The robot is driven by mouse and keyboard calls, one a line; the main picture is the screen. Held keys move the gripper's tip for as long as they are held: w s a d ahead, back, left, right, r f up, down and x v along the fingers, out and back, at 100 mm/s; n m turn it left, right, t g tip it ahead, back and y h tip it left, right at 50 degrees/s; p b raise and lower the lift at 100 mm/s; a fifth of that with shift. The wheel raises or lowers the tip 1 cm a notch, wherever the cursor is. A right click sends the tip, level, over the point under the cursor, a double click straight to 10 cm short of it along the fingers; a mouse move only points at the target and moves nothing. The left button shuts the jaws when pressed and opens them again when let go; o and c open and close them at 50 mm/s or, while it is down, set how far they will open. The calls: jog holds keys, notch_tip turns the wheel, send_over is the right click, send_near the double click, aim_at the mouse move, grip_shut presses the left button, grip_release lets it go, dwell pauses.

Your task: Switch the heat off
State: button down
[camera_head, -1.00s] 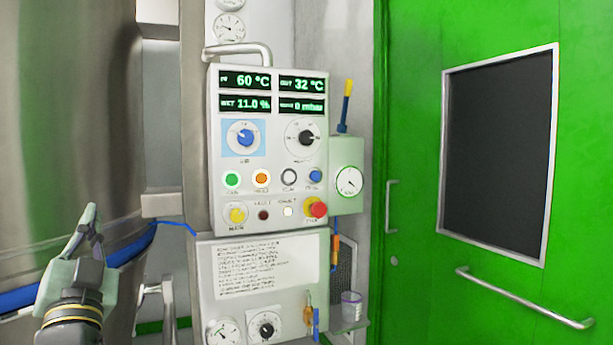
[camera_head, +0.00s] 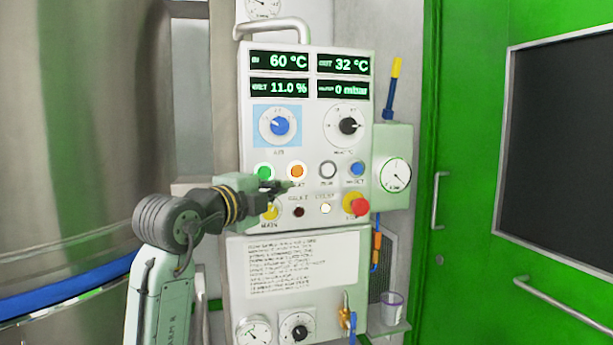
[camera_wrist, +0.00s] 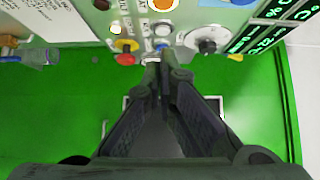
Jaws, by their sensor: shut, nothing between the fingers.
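The control panel (camera_head: 312,120) faces me with a row of round buttons under two dials. The orange button (camera_head: 297,171), lit with a pale ring, has a label below it that is partly covered and seems to read HEAT. It also shows at the top edge of the wrist view (camera_wrist: 163,4). My gripper (camera_head: 284,187) is shut and empty, with its fingertips just below and left of the orange button in the head view. In the wrist view the closed fingertips (camera_wrist: 165,74) point toward the panel. I cannot tell whether they touch it.
The green button (camera_head: 263,170) is left of the orange one, with white (camera_head: 327,170) and blue (camera_head: 357,169) buttons to its right. A red knob on yellow (camera_head: 357,205) sits lower right. A bar handle (camera_head: 272,27) sticks out above the panel. A steel vessel (camera_head: 80,130) stands left.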

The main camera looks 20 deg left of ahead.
jog(key=p, duration=0.5)
send_near(303, 172)
jog(key=w+d, duration=0.1)
jog(key=w, duration=0.1)
jog(key=w+d, duration=0.2)
jog(key=shift+w, duration=0.2)
jog(key=shift+w+a+f, duration=0.2)
jog(key=shift+w+a, duration=0.15)
jog(key=shift+w, duration=0.2)
jog(key=shift+w+a, duration=0.2)
jog(key=shift+w, duration=0.1)
jog(key=shift+w+a, duration=0.25)
jog(key=shift+w, duration=0.05)
jog(key=shift+a+r, duration=0.1)
jog(key=shift+r, duration=0.05)
